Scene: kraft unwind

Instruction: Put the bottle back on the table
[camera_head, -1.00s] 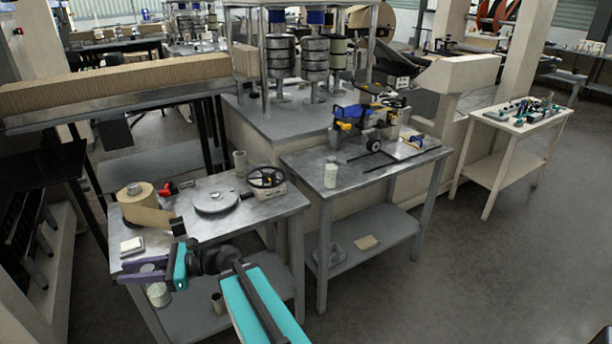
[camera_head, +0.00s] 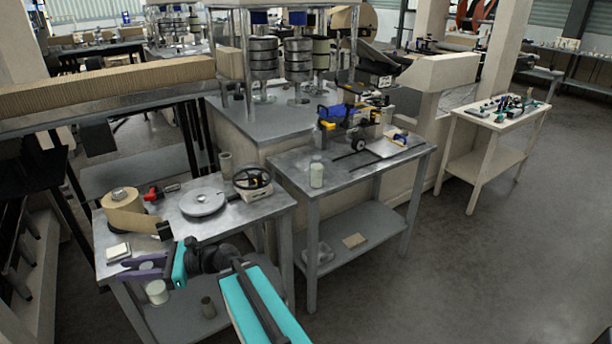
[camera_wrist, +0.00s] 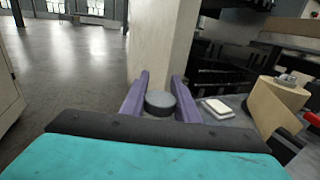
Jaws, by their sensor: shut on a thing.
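My gripper (camera_head: 142,268) has purple fingers and is shut on a pale bottle (camera_head: 157,292). In the head view the bottle's lower body shows below the fingers, and it hangs roughly upright. In the wrist view the bottle's round dark-grey top (camera_wrist: 160,101) sits between the two fingers (camera_wrist: 160,98). The gripper is at the near left edge of the left metal table (camera_head: 250,213), with the bottle seemingly in front of that edge. The fingers hide the bottle's middle.
A similar pale bottle (camera_head: 316,174) stands on the right table (camera_head: 290,172).

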